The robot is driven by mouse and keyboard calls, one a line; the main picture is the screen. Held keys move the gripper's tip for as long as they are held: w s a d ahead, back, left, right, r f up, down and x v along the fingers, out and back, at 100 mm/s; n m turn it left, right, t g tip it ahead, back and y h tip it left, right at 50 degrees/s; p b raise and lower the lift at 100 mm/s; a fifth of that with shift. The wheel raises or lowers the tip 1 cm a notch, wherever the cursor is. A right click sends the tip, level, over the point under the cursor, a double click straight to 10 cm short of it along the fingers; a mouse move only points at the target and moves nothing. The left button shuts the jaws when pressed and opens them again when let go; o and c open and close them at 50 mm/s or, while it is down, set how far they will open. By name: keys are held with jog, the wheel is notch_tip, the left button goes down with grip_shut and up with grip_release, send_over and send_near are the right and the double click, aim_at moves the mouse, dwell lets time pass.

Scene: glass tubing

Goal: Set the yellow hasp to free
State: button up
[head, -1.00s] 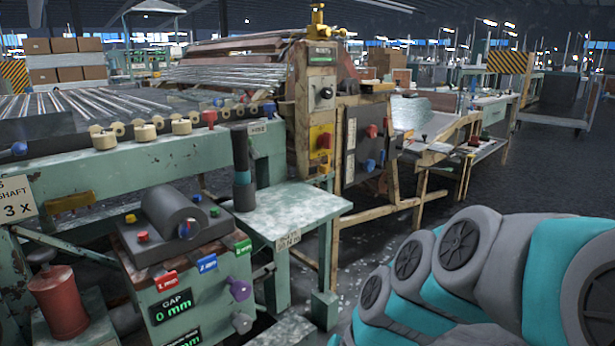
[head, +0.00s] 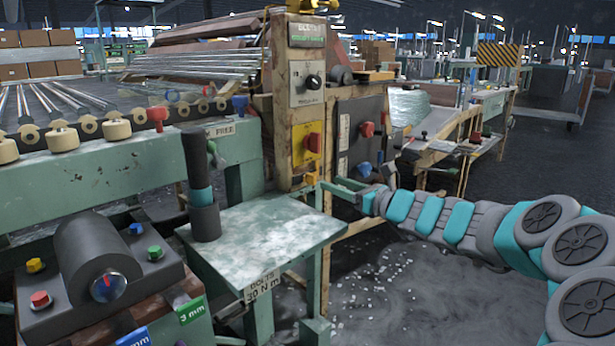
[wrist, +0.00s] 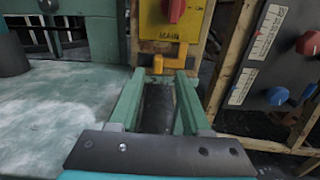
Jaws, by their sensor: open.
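The yellow hasp (wrist: 158,64) is a small bent piece just below the yellow MAIN panel (wrist: 171,18) with its red switch (wrist: 174,8). It also shows in the head view (head: 311,178), small, at the foot of the panel. My gripper (wrist: 161,77) is open, its two pale green fingers pointing at the post that carries the hasp. In the wrist view the hasp appears in line with the gap, by the fingertips; I cannot tell whether it is between them in depth. Nothing is held. In the head view my gripper (head: 338,188) is just right of the hasp.
A green side table (head: 265,235) lies below and left of the gripper. A dark panel (head: 362,130) with red and blue knobs stands close on the right. A dark cylinder (head: 203,185) stands on the table. Open floor lies to the front right.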

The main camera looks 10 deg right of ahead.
aim_at(315, 177)
jog(key=x, duration=0.6)
jog(key=shift+w+a, duration=0.25)
jog(key=shift+a, duration=0.1)
grip_shut()
dwell(1.1)
